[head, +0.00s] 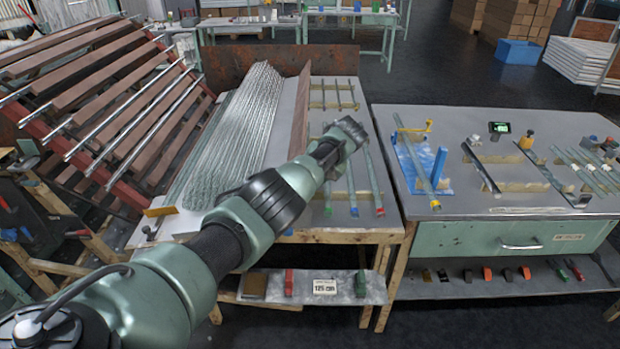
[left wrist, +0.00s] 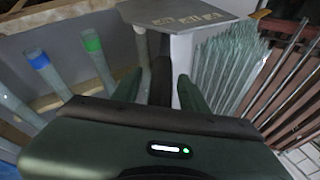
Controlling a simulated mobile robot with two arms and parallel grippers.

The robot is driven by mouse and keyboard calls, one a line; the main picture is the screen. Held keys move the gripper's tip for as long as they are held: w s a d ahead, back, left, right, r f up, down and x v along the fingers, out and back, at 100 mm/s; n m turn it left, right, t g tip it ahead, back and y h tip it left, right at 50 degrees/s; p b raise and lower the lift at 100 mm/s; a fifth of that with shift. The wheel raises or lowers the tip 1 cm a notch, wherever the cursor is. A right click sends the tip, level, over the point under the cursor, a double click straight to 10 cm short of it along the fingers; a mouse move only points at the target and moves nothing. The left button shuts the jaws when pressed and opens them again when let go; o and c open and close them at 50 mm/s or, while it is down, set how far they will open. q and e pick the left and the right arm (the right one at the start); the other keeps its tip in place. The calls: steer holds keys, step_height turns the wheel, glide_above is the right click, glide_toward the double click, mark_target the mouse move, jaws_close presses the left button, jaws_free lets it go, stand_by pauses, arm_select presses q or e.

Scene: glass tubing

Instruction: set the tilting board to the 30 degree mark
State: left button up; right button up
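A brown upright board (head: 301,110) stands along the table between the heap of glass tubes and the row of separate tubes; I take it for the tilting board, but cannot be sure. My left gripper is over this table in the head view, its fingers hidden there. In the left wrist view my left gripper (left wrist: 158,92) has its two green fingers spread apart. A dark narrow piece (left wrist: 160,68) shows between them, apparently without contact. A grey plate (left wrist: 190,8) with small pale markings lies beyond the fingertips; the markings are too blurred to read. My right gripper is out of view.
A heap of glass tubes (head: 237,125) lies left of the board. Tubes with coloured ends (head: 371,180) lie on its right, on wooden strips. A slanted rack of bars (head: 100,105) is at the left. The right bench (head: 480,205) holds a blue stand (head: 425,168) and more tubes.

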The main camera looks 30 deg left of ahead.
arm_select(q)
steer(key=shift+d+r, duration=0.3)
steer(key=shift+r, duration=0.2)
steer(key=v, duration=0.6)
steer(key=shift+d+r+p, duration=0.2)
steer(key=shift+r+p, duration=0.05)
steer(key=shift+p, duration=0.1)
steer(key=shift+s+f, duration=0.1)
steer(key=shift+s, duration=0.1)
